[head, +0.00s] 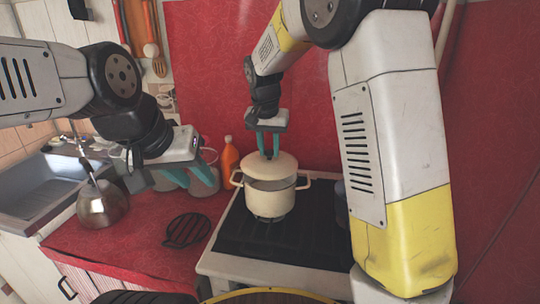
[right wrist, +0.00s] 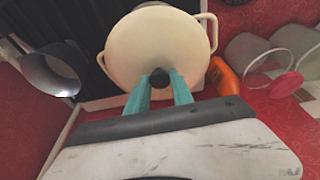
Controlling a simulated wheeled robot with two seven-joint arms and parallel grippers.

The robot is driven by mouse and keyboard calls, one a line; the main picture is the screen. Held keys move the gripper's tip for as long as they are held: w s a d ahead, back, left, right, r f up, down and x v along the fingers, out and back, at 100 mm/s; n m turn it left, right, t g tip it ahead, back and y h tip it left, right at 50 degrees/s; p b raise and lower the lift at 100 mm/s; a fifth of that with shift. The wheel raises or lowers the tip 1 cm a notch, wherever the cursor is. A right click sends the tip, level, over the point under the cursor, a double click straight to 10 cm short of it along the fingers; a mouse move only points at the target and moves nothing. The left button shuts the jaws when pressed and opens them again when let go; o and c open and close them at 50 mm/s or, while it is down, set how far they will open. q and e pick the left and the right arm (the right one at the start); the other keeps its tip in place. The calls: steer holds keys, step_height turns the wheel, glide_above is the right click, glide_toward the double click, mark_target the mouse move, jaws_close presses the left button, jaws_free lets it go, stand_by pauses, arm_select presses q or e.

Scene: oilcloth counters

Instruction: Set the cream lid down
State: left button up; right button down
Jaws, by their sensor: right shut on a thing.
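The cream lid (head: 284,163) hangs just above the cream pot (head: 268,202), with a gap showing the pot's inside at the front. My right gripper (head: 268,146) is shut on the lid's dark knob from above. In the right wrist view the lid (right wrist: 155,42) fills the top middle, and the teal fingers (right wrist: 159,88) pinch its knob. The lid hides most of the pot there; its handles show at the sides. My left gripper (head: 190,176) is open and empty over the counter, left of the pot.
The pot stands on the black hob (head: 285,240). An orange bottle (head: 230,160) and glass jars (head: 203,176) stand behind, to the left. A black trivet (head: 186,230) lies on the red counter (head: 130,240). A metal kettle (head: 102,206) is by the sink (head: 40,183).

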mark_target(269, 152)
steer(key=shift+s+x, duration=0.15)
steer(key=shift+x, duration=0.7)
steer(key=shift+s+x, duration=0.15)
steer(key=shift+x, duration=0.75)
steer(key=shift+f, duration=0.2)
steer(key=c, duration=1.1)
jaws_free()
steer(key=shift+r, duration=0.1)
steer(key=d+v, duration=0.1)
steer(key=v, duration=1.1)
steer(key=s+d+r+n+t+y, duration=0.1)
steer(key=s+d+r+y, duration=0.15)
steer(key=s+d, duration=0.85)
steer(key=shift+s+d+f+n+t, duration=0.35)
steer(key=shift+s+d+f, duration=0.15)
steer(key=shift+s, duration=1.6)
steer(key=shift+s+d+f+n+t, duration=0.25)
steer(key=shift+s+d+f+t, duration=0.2)
steer(key=shift+s, duration=1.7)
steer(key=shift+s+d+f+n+t, duration=0.3)
steer(key=shift+s+d+f, duration=0.2)
steer(key=shift+s, duration=1.6)
